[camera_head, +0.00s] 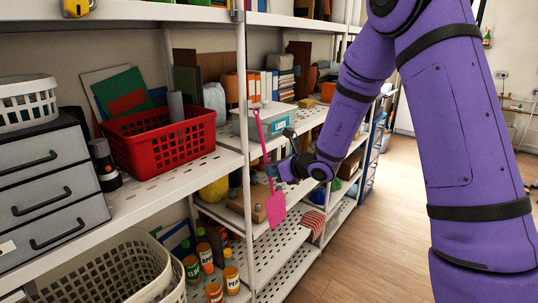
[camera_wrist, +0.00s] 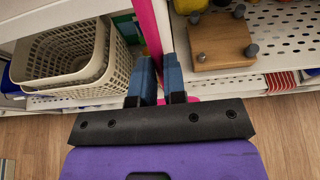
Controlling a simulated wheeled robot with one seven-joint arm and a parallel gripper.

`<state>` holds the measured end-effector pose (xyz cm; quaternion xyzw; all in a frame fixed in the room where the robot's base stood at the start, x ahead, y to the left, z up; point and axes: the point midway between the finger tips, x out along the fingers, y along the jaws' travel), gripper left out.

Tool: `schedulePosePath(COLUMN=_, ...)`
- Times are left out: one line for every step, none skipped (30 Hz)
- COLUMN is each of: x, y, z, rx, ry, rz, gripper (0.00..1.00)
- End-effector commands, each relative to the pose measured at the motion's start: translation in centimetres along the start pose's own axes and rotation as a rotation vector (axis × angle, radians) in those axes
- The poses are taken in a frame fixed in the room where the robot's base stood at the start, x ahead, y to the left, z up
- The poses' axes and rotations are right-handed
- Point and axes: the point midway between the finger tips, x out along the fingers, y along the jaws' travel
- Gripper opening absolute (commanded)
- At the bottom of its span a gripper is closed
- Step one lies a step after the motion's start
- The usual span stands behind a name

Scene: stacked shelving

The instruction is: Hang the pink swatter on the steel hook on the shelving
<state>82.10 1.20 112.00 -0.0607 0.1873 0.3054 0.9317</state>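The pink swatter (camera_head: 275,207) hangs roughly upright in the head view, its flat paddle down and its thin handle up in front of the shelving. My gripper (camera_head: 274,171) is beside the lower handle, just above the paddle. In the wrist view the pink handle (camera_wrist: 150,25) runs between the two blue fingers of my gripper (camera_wrist: 158,72), which are closed on it. The handle's top end is near the front edge of a middle shelf, beside a white upright. I cannot make out the steel hook clearly in either view.
The white shelving (camera_head: 241,80) stands close on the left. It holds a red basket (camera_head: 160,140), a grey drawer unit (camera_head: 45,190) and a teal-and-white box (camera_head: 262,118). A wooden block (camera_wrist: 221,42) lies on a lower shelf. The wooden floor (camera_head: 370,250) is clear.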

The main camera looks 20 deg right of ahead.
Motion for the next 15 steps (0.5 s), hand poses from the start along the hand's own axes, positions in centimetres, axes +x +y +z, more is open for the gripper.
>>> schedulePosePath(x=0.00, y=0.00, z=0.01, rx=0.000, ry=0.000, rz=0.000, gripper=0.23)
schedulePosePath(x=0.00, y=0.00, z=0.01, rx=0.000, ry=0.000, rz=0.000, gripper=0.30)
schedulePosePath(x=0.00, y=0.00, z=0.01, rx=0.000, ry=0.000, rz=0.000, gripper=0.39)
schedulePosePath(x=0.00, y=0.00, z=0.01, rx=0.000, ry=0.000, rz=0.000, gripper=0.41)
schedulePosePath(x=0.00, y=0.00, z=0.01, rx=0.000, ry=0.000, rz=0.000, gripper=0.41)
schedulePosePath(x=0.00, y=0.00, z=0.01, rx=0.000, ry=0.000, rz=0.000, gripper=0.41)
schedulePosePath(x=0.00, y=0.00, z=0.01, rx=0.000, ry=0.000, rz=0.000, gripper=0.41)
schedulePosePath(x=0.00, y=0.00, z=0.01, rx=0.000, ry=0.000, rz=0.000, gripper=0.41)
schedulePosePath(x=0.00, y=0.00, z=0.00, rx=0.000, ry=0.000, rz=0.000, gripper=0.41)
schedulePosePath(x=0.00, y=0.00, z=0.00, rx=0.000, ry=0.000, rz=0.000, gripper=0.41)
schedulePosePath(x=-0.02, y=0.00, z=0.00, rx=0.000, ry=0.000, rz=0.000, gripper=0.41)
schedulePosePath(x=-0.09, y=-0.01, z=0.01, rx=0.000, ry=0.000, rz=0.000, gripper=0.41)
schedulePosePath(x=-0.20, y=-0.02, z=0.01, rx=0.000, ry=0.000, rz=-0.001, gripper=0.41)
schedulePosePath(x=-0.37, y=-0.03, z=0.02, rx=0.000, ry=0.000, rz=-0.001, gripper=0.41)
schedulePosePath(x=-0.70, y=-0.03, z=0.03, rx=0.000, ry=0.000, rz=-0.001, gripper=0.41)
